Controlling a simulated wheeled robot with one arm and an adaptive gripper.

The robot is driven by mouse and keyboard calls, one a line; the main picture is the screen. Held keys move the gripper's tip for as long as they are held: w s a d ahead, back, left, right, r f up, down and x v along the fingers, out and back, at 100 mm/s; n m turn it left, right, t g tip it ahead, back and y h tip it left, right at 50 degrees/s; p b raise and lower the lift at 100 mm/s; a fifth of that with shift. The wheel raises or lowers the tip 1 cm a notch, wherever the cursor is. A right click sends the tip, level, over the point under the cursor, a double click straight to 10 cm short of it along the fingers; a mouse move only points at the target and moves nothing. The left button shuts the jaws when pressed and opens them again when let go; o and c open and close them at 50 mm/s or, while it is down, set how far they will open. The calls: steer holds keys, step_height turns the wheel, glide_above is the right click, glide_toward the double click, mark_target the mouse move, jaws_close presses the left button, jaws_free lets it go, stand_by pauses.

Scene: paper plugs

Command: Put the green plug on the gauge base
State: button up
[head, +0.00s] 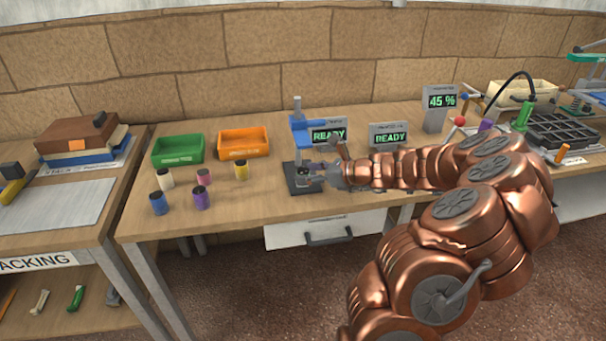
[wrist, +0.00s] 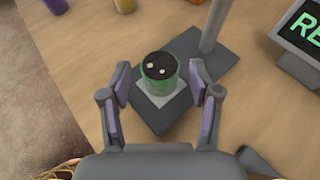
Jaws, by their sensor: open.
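The green plug (wrist: 158,76) stands upright on the light square pad of the dark gauge base (wrist: 210,58) in the wrist view. My gripper (wrist: 161,95) is open, with one finger on each side of the plug and a visible gap on both sides. In the head view, my gripper (head: 318,174) is at the gauge base (head: 293,188), below the blue gauge head on its post. The plug is mostly hidden there by the gripper.
Several other plugs, including blue (head: 158,203), purple (head: 201,198) and yellow (head: 241,170), stand to the left. A green bin (head: 178,150) and an orange bin (head: 243,143) stand behind them. Two READY displays (head: 388,137) are behind my arm.

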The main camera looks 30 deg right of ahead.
steer(key=v, duration=0.9)
steer(key=shift+s+r, duration=0.2)
steer(key=s+a+r+n+g+y, duration=0.1)
steer(key=s+a+n+g, duration=0.25)
steer(key=a+n, duration=0.7)
steer(key=s+a+n+g+y, duration=0.1)
steer(key=s+a+n+g, duration=0.3)
steer(key=a, duration=1.2)
steer(key=s+a+f+n+g+h, duration=0.2)
steer(key=s+a+n+g+h, duration=0.3)
steer(key=s+n, duration=0.55)
steer(key=s+d+n+g+h, duration=0.2)
steer(key=s+n, duration=0.3)
steer(key=s, duration=0.5)
steer(key=shift+s+d+f+n+h, duration=0.15)
steer(key=shift+s+d+n+h, duration=0.25)
steer(key=shift+d+h, duration=0.2)
steer(key=shift+a, duration=0.1)
